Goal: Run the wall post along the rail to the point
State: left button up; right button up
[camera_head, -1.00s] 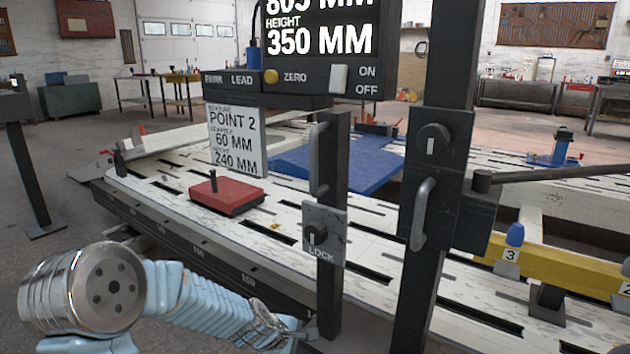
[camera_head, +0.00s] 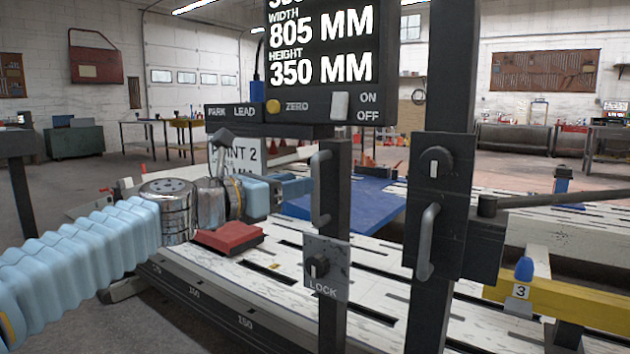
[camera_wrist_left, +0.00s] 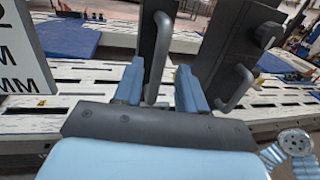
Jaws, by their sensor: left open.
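A dark upright post (camera_head: 333,240) stands at the bench's front edge, with a grey bar handle (camera_head: 320,190) and a LOCK plate with a knob (camera_head: 325,268). I cannot tell for sure that it is the wall post. The numbered front rail (camera_head: 195,292) runs along the bench edge. My left gripper (camera_head: 297,188) is open, just left of the handle. In the left wrist view, the handle (camera_wrist_left: 158,60) shows between the two blue fingers of the gripper (camera_wrist_left: 160,72); contact cannot be told. The POINT 2 card (camera_head: 240,150) is partly hidden behind my arm. My right gripper is not in view.
A thicker post (camera_head: 440,200) with a knob and handle stands to the right. A display (camera_head: 320,45) reads 805 MM width and 350 MM height. A red block (camera_head: 228,238) lies on the slotted bench (camera_head: 240,280). A yellow beam (camera_head: 560,302) is at right.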

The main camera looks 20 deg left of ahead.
pick_arm(q)
jog(key=x, duration=0.6)
jog(key=shift+p, duration=0.3)
jog(key=shift+s, duration=0.1)
grip_shut()
